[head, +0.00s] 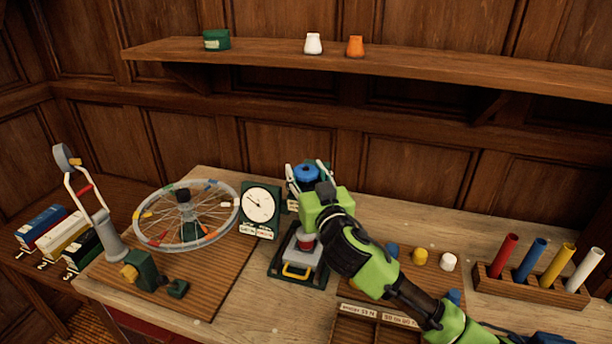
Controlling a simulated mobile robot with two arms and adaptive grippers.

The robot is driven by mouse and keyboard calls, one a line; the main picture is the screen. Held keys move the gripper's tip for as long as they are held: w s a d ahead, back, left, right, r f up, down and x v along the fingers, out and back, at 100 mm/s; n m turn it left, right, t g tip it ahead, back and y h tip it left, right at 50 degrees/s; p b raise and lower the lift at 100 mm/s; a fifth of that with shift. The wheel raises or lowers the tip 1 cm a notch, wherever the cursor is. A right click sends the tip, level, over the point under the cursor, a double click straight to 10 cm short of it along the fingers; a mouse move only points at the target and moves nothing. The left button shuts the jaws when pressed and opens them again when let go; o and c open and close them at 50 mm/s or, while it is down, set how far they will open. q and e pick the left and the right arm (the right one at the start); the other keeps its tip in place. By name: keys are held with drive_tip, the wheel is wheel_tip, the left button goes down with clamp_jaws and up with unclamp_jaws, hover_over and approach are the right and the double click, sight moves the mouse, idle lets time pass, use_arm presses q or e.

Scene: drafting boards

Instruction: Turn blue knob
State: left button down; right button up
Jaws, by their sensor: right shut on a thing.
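The blue knob (305,172) sits on top of a dark green device (292,198) near the back of the workbench, left of the picture's middle. My right gripper (309,170) comes in from the lower right, and its fingers are on either side of the blue knob, shut on it. The gripper's green and black body hides much of the device below. My left gripper is not in view.
A white-faced dial (260,205) and a spoked wheel (186,213) stand left of the device. A grey-topped stand (300,256) is just in front. A wooden rack (540,283) holds coloured tubes at right. A shelf (430,61) runs above.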

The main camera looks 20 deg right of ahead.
sight(306, 169)
drive_tip(key=m+h+b, duration=0.2)
drive_tip(key=h+b, duration=0.1)
drive_tip(key=m+g+h+b, duration=0.1)
drive_tip(key=h, duration=0.1)
drive_tip(key=shift+a+f+m, duration=0.1)
drive_tip(key=shift+f+m, duration=0.15)
drive_tip(key=shift+m, duration=0.05)
drive_tip(key=h+b, duration=0.1)
drive_tip(key=m+g+h+b, duration=0.1)
drive_tip(key=shift+r+m+h, duration=0.2)
drive_tip(key=shift+m+h, duration=0.1)
drive_tip(key=shift+h, duration=0.1)
drive_tip(key=shift+r+h+b, duration=0.1)
drive_tip(key=shift+h+b, duration=0.2)
drive_tip(key=shift+b, duration=0.15)
drive_tip(key=shift+r, duration=0.15)
drive_tip(key=o, duration=1.1)
drive_tip(key=shift+o, duration=0.2)
wheel_tip(306, 169, up, 10)
drive_tip(key=shift+f, duration=0.1)
